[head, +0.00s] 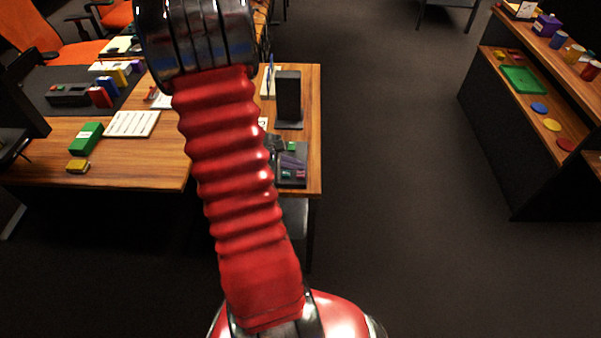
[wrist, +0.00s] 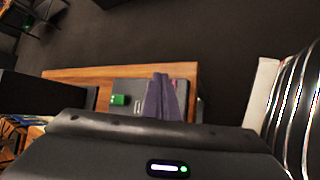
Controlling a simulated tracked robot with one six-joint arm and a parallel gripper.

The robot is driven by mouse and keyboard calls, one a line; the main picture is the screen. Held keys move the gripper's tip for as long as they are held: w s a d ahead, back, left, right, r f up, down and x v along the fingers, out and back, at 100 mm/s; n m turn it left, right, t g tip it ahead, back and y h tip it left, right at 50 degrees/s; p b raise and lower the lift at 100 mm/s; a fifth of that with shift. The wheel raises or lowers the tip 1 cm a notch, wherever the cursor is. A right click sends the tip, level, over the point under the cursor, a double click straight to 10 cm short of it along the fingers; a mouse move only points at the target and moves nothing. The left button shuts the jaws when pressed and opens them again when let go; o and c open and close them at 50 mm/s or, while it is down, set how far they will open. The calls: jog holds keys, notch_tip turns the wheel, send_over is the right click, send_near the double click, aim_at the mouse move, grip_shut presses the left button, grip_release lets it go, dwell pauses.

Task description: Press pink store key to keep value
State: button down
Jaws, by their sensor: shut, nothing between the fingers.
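The trackball panel (head: 283,183) is a dark grey box near the right end of the wooden desk, partly hidden behind my red arm. A small pink key (head: 300,174) shows at its near edge, and a green key (head: 291,146) at its far edge. My gripper (head: 293,160) is over the panel, its purple-grey fingers shut and empty. In the wrist view the shut fingers (wrist: 161,78) stand in front of the grey panel (wrist: 125,87), with the green key (wrist: 119,100) to their left. A sliver of pink shows just right of the fingertips. I cannot tell whether the fingers touch anything.
A dark upright box (head: 288,97) stands behind the panel. The desk (head: 311,130) has its right edge close by the panel. A shelf (head: 520,130) stands at right across clear floor.

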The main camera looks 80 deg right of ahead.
aim_at(297, 176)
jog(key=shift+f, duration=0.85)
dwell(1.4)
jog(key=shift+r, duration=0.9)
jog(key=shift+r, duration=0.1)
jog(key=shift+r, duration=2.45)
jog(key=shift+s+a, duration=0.1)
